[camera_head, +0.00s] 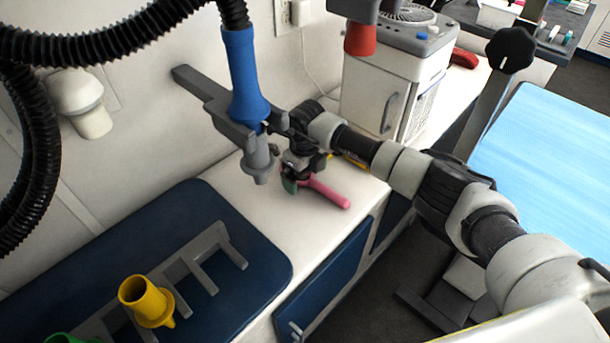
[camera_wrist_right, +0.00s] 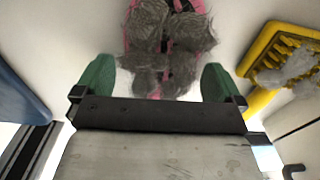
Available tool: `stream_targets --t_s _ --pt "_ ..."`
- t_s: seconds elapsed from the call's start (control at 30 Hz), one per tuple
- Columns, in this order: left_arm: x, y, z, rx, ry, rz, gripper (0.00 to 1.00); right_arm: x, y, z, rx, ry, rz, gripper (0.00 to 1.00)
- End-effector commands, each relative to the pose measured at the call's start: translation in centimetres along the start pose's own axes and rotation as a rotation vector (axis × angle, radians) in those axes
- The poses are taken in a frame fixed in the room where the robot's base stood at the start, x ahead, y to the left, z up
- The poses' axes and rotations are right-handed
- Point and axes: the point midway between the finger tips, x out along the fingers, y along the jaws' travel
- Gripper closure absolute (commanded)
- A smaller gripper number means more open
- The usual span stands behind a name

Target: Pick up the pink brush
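The pink brush (camera_head: 328,192) lies on the white counter, its handle pointing to the lower right in the head view. Its head is mostly hidden there by my right gripper (camera_head: 296,182). In the right wrist view, the brush head (camera_wrist_right: 168,40) carries several clumps of grey fur. The green fingertips of my right gripper (camera_wrist_right: 158,82) are spread apart there, one to each side of the near end of the brush head. I cannot tell whether they touch it. My left gripper is not in view.
A yellow brush (camera_wrist_right: 270,50) with fur lies right of the pink one in the wrist view. A blue hose nozzle (camera_head: 245,80) hangs in a grey holder left of my right gripper. A white cabinet (camera_head: 385,95) stands behind. The counter's front edge is close to the handle.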

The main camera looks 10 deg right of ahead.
Motion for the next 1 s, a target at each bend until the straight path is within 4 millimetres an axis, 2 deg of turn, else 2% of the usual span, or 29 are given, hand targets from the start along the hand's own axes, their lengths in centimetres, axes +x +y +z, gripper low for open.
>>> stream_targets --t_s 0.03,0.3,0.37,0.67,0.77,1.0 --pt "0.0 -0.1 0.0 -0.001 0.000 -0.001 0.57 0.0 0.0 0.0 0.000 0.000 0.000 0.07" --pt "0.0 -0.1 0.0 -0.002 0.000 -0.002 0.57 -0.1 0.0 0.0 0.001 0.000 0.000 0.48" --pt "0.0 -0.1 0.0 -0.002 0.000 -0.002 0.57 -0.1 0.0 0.0 0.001 0.000 0.000 0.56" --pt "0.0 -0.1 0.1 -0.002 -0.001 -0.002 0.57 -0.8 -0.1 0.1 0.000 -0.002 -0.002 0.56" --pt "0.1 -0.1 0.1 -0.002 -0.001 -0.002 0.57 -2.2 -0.1 0.1 0.000 -0.004 -0.002 0.56" --pt "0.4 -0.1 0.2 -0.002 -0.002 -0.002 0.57 -7.1 -0.1 0.1 0.000 -0.005 -0.002 0.56"
